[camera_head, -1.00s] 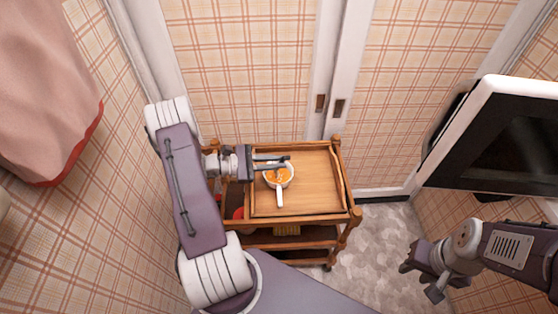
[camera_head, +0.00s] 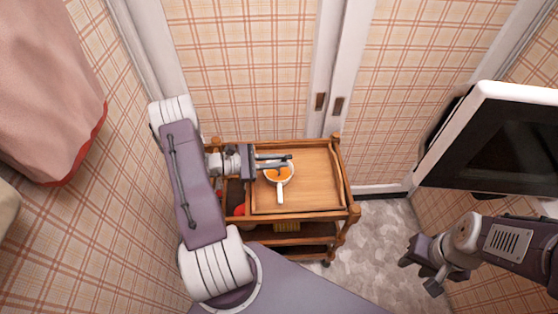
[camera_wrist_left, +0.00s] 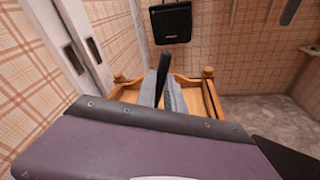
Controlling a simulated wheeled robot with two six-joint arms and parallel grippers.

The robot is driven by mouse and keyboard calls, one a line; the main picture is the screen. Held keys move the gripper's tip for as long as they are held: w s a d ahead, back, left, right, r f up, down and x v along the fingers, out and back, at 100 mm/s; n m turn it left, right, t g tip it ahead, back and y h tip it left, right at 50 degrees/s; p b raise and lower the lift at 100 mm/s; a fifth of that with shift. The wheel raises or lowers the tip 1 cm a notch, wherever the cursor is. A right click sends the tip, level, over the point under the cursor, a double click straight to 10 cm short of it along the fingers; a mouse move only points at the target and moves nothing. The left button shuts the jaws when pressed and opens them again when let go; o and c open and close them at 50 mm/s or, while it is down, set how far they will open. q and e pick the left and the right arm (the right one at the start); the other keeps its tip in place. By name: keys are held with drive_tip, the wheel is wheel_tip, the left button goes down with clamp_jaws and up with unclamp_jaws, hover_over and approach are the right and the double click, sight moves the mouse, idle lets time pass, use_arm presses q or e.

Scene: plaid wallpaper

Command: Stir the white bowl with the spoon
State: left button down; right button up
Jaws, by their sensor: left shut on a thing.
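The white bowl (camera_head: 289,182) sits on the wooden cart's top tray, with orange contents inside and a white handle pointing toward me. My left gripper (camera_head: 286,162) reaches in from the left over the bowl's far side. In the left wrist view its grey fingers (camera_wrist_left: 168,92) are shut on a dark, upright handle (camera_wrist_left: 163,68), which looks like the spoon's. The spoon's lower end is hidden, so I cannot tell how deep it sits in the bowl. My right gripper (camera_head: 421,275) is open and empty, off to the right above the floor.
The wooden cart (camera_head: 318,196) has a bare tray area right of the bowl and red and yellow things on lower shelves. A white-framed dark screen or appliance (camera_head: 505,140) is at right. Plaid walls and white door frames stand close behind the cart.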

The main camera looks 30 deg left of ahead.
use_arm(q)
wheel_tip(320, 180, up, 6)
drive_tip(key=s+d+p, duration=0.1)
drive_tip(key=d+p, duration=0.1)
drive_tip(key=p, duration=0.3)
drive_tip(key=shift+d+p, duration=0.15)
drive_tip(key=shift+p, duration=0.15)
drive_tip(key=shift+s, duration=0.1)
idle(0.5)
wheel_tip(320, 180, up, 5)
drive_tip(key=p, duration=0.4)
idle(0.3)
